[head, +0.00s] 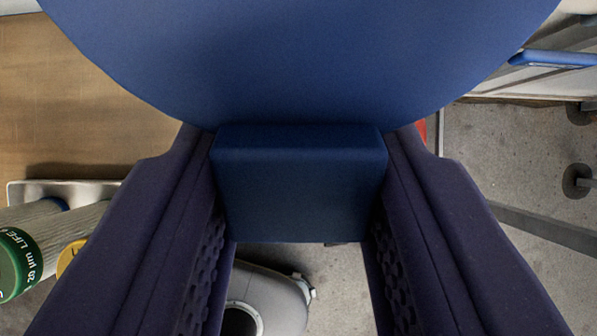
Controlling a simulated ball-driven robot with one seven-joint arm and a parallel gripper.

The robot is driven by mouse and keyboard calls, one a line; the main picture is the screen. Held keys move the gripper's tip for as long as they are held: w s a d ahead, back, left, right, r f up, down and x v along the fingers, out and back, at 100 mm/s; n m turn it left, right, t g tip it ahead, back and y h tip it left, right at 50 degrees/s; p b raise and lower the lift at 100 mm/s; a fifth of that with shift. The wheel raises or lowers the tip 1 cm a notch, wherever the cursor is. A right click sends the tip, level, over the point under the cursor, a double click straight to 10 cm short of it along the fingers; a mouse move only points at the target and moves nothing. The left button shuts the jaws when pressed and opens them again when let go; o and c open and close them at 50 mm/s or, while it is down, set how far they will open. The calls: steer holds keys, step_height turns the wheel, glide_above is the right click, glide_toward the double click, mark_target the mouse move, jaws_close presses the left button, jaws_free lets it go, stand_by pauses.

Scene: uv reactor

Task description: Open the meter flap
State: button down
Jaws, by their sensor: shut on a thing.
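The meter flap (300,60) is a large dark blue panel with a rounded lower edge, filling the top middle of the head view. A blue block-shaped tab (300,190) stands out at its lower edge. My gripper (299,170) has one dark finger on each side of this tab and is shut on it. The upper part of the flap runs out of the picture, and whatever lies behind it is hidden. I cannot tell from this view how far the flap is tilted.
A tan board (80,110) is at the left. Below it are pale cylinders, one with a green cap (18,262). A grey rounded housing (270,295) shows between my fingers. Grey floor (500,150) and a blue bar (555,59) are at the right.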

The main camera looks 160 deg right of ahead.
steer(key=r+g+p, duration=0.1)
steer(key=p, duration=0.1)
steer(key=s+r+g+h+p, duration=0.1)
steer(key=r+p, duration=0.1)
steer(key=shift+d+r+g, duration=0.1)
steer(key=shift+r+g, duration=0.1)
steer(key=shift+g, duration=0.2)
step_height(320, 180, up, 2)
steer(key=shift+s+r+g+h+p, duration=0.1)
steer(key=shift+g+h+p, duration=0.3)
steer(key=shift+g+p, duration=0.75)
steer(key=shift+d+r+g, duration=0.1)
steer(key=shift+r+g, duration=0.15)
steer(key=shift+r, duration=0.05)
steer(key=shift+w+a+r, duration=0.1)
steer(key=shift+w+r, duration=0.1)
steer(key=shift+r, duration=0.65)
steer(key=shift+w+a+r, duration=0.1)
steer(key=shift+w+r, duration=0.15)
steer(key=shift+r, duration=0.65)
steer(key=shift+w+r, duration=0.2)
steer(key=shift+r, duration=0.65)
steer(key=c, duration=1)
jaws_free()
steer(key=shift+c, duration=0.2)
steer(key=shift+o, duration=1.4)
steer(key=shift+w+f, duration=0.1)
